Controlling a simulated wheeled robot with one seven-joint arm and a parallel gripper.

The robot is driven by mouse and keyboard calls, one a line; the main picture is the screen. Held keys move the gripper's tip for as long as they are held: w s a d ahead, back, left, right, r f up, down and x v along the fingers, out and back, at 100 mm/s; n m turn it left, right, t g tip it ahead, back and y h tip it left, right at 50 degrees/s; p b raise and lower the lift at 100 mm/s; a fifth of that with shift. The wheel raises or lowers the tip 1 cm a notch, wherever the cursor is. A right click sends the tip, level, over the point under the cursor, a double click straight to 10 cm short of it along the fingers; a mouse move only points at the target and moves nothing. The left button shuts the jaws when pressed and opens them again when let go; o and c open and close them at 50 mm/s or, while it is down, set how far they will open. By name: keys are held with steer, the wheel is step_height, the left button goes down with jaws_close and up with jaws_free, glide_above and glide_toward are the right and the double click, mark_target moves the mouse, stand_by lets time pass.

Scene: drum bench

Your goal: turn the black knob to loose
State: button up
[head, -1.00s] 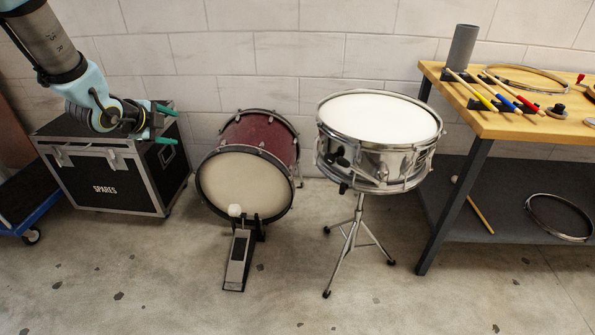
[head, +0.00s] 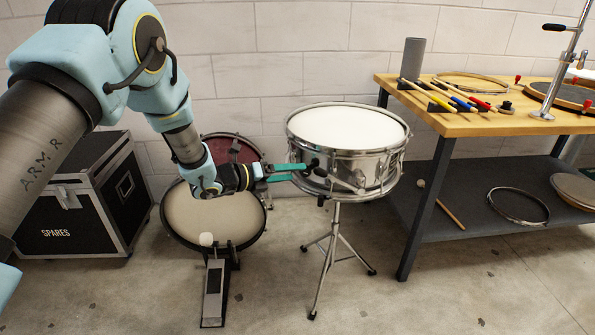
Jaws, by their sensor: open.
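The snare drum stands on a tripod stand. My gripper (head: 304,172) reaches in from the left, with its two teal fingers pointing right at the knob. The fingers are open, with a narrow gap between them, and their tips are right at the drum's side by the knob. I cannot tell whether they touch it. The knob's setting and any marking are too small to read.
A red bass drum (head: 233,152) with a pedal (head: 213,290) stands behind and below my arm. A black SPARES case (head: 75,225) is at left. A wooden workbench (head: 460,122) with drumsticks and a grey cylinder (head: 412,60) is at right.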

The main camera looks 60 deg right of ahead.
steer(key=shift+x, duration=1.45)
jaws_close()
